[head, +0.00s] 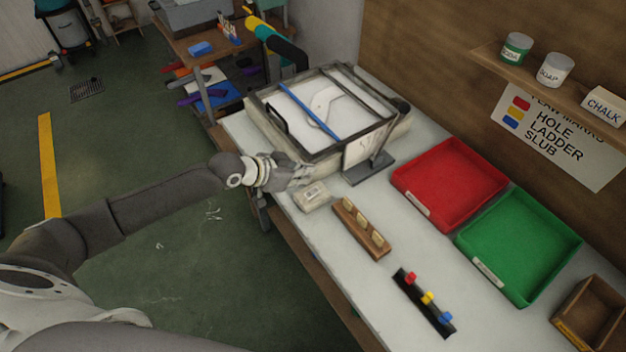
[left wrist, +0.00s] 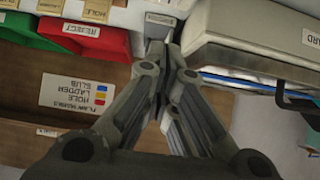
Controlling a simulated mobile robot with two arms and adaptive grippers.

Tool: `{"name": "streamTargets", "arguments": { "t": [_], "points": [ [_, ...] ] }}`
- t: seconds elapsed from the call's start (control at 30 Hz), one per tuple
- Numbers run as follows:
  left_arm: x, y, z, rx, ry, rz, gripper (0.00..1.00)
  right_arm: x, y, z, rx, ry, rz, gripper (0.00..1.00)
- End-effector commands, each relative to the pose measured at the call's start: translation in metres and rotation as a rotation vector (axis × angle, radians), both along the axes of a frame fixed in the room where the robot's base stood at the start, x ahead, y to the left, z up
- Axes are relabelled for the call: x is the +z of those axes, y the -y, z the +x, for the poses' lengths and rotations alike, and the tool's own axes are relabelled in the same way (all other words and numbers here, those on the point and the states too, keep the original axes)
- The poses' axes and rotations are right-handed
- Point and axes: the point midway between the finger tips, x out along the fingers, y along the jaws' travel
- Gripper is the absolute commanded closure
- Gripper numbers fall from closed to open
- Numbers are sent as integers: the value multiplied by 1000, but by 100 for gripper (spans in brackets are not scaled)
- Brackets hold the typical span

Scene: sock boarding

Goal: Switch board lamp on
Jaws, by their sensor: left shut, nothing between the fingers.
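The board (head: 345,110) is a framed pale panel on a cream base, on the far part of the white table, with a white sock-like shape and a blue bar over it. I cannot tell whether it is lit. In the left wrist view, its cream base (left wrist: 250,35) is at the upper right. A small cream box with a label (head: 313,197) lies at the table's near edge; it may be the lamp switch. My left gripper (head: 304,178) is shut and empty, just beyond the small box. Its closed fingers (left wrist: 157,50) show in the left wrist view. Contact is unclear.
A small stand with a card (head: 370,170) is right of the gripper. A red tray (head: 450,183), green tray (head: 520,245), wooden rack (head: 361,229) and black strip with coloured pegs (head: 423,303) occupy the table. A shelf with jars (head: 553,71) hangs on the wall.

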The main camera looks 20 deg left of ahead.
Motion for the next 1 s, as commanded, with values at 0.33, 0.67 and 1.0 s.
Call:
{"name": "streamTargets", "arguments": {
  "t": [0.33, 0.67, 1.0],
  "points": [
    [-41, 16, 19, 0, -2, 0, 100, 10, 0, -1, 0, -1, 0, 100],
    [-56, 17, 21, -1, 0, 1, 100, 11, 0, -1, 0, -1, 0, 100],
    [-58, 17, 21, -1, 0, -1, 100, 8, 0, -1, 0, 0, 0, 100]
  ]
}}
